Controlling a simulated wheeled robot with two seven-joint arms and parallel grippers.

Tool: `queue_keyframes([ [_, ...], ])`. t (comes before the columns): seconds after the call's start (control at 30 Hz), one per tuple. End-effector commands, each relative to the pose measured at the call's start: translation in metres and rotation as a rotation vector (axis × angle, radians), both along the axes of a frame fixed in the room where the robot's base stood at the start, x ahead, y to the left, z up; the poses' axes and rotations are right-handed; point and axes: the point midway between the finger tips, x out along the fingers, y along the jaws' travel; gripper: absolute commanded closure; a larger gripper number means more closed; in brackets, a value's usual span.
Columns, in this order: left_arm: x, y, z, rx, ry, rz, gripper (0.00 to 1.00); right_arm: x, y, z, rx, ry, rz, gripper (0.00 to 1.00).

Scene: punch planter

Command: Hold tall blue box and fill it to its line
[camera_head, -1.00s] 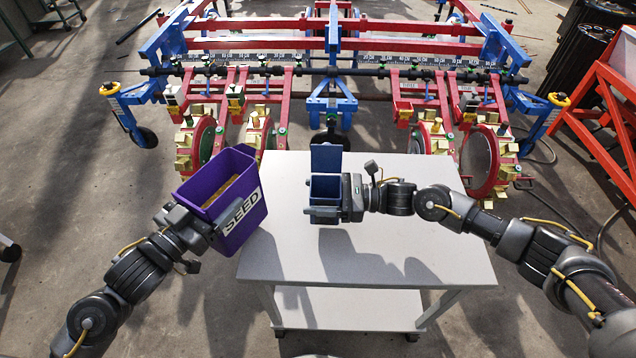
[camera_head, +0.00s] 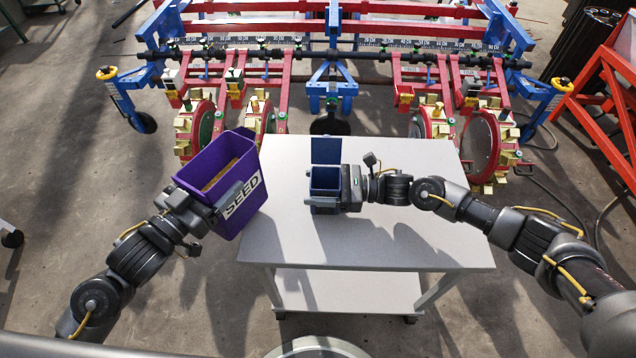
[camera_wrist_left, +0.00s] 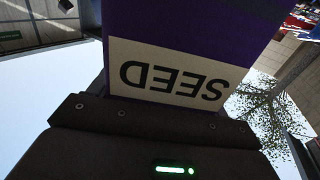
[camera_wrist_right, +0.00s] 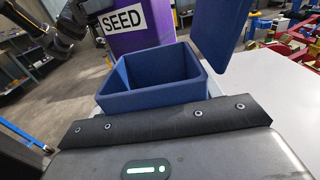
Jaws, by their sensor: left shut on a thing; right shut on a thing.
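The tall blue box (camera_head: 325,178) stands at the table's back middle with its lid raised behind it. My right gripper (camera_head: 324,203) is shut on it from the right. In the right wrist view the blue box (camera_wrist_right: 150,98) is open on top; its visible inner walls are bare, and its floor and any line are hidden. My left gripper (camera_head: 222,207) is shut on a purple SEED box (camera_head: 245,215), roughly upright and left of the blue box. Tan seed (camera_head: 222,172) shows inside the purple box. The SEED label (camera_wrist_left: 172,78) fills much of the left wrist view.
The white table (camera_head: 390,240) has bare top around the blue box, mainly in front and to the right. A red and blue planter machine (camera_head: 330,75) with several round wheels stands right behind the table. A red-orange frame (camera_head: 600,85) stands at the far right.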

Motion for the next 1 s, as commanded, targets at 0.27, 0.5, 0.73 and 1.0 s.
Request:
queue_keyframes([
  [0.27,0.0001,0.0,0.0022,-0.002,-0.005,0.0,0.93,0.0002,0.0002,0.0007,0.001,-0.001,0.0,0.64],
  [0.5,0.0001,0.0,0.0022,-0.002,-0.005,0.0,0.93,0.0003,0.0003,-0.0007,0.001,-0.001,0.0,0.64],
  [0.73,0.0001,0.0,0.0022,-0.002,-0.005,0.0,0.93,0.0002,0.0001,-0.0033,0.0,0.0,0.0,0.29],
  [1.0,0.0001,0.0,0.0021,-0.002,-0.005,0.0,0.93,0.0001,0.0002,-0.0031,0.0,0.0,0.0,0.14],
])
